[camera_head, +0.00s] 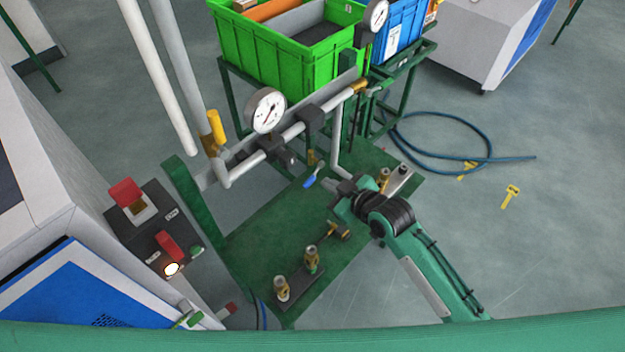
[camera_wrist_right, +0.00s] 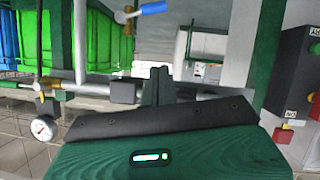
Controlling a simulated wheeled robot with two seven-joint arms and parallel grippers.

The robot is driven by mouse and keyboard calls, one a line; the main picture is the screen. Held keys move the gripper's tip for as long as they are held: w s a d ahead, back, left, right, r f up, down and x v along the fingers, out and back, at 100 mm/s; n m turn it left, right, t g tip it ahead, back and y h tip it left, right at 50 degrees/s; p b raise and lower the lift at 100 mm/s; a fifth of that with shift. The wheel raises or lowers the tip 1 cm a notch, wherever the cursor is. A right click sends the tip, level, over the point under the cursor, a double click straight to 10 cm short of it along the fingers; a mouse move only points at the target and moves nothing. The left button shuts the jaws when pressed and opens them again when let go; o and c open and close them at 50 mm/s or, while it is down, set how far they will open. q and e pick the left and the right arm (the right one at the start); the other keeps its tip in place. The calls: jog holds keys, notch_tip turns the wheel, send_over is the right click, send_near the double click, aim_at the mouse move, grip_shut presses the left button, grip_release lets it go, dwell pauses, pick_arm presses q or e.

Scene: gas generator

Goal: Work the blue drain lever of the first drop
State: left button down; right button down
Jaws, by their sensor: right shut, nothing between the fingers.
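The blue drain lever (camera_head: 310,182) hangs below the gauge pipe, on a small valve at the foot of the first drop, above the green bench. It also shows in the wrist view (camera_wrist_right: 153,8), at the top edge. My right gripper (camera_head: 334,188) is just right of the lever in the head view, with a small gap seeming to lie between them. Its dark fingers (camera_wrist_right: 159,86) are together and empty, apart from the lever in the wrist view. I cannot tell the exact depth gap. My left gripper is not in view.
A round gauge (camera_head: 266,110) and grey pipe stand behind the lever. Several brass fittings (camera_head: 311,260) and a hammer-like tool (camera_head: 337,231) lie on the green bench (camera_head: 258,235). A switch box (camera_head: 155,225) is at left. A blue hose (camera_head: 480,160) lies on the floor.

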jog(key=p, duration=0.2)
send_over(313, 176)
jog(key=s+a, duration=0.1)
jog(key=s, duration=0.2)
notch_tip(313, 176, down, 4)
jog(key=shift+d+f, duration=0.2)
jog(key=shift+f, duration=0.8)
jog(key=shift+d+f, duration=0.2)
jog(key=shift+f, duration=0.75)
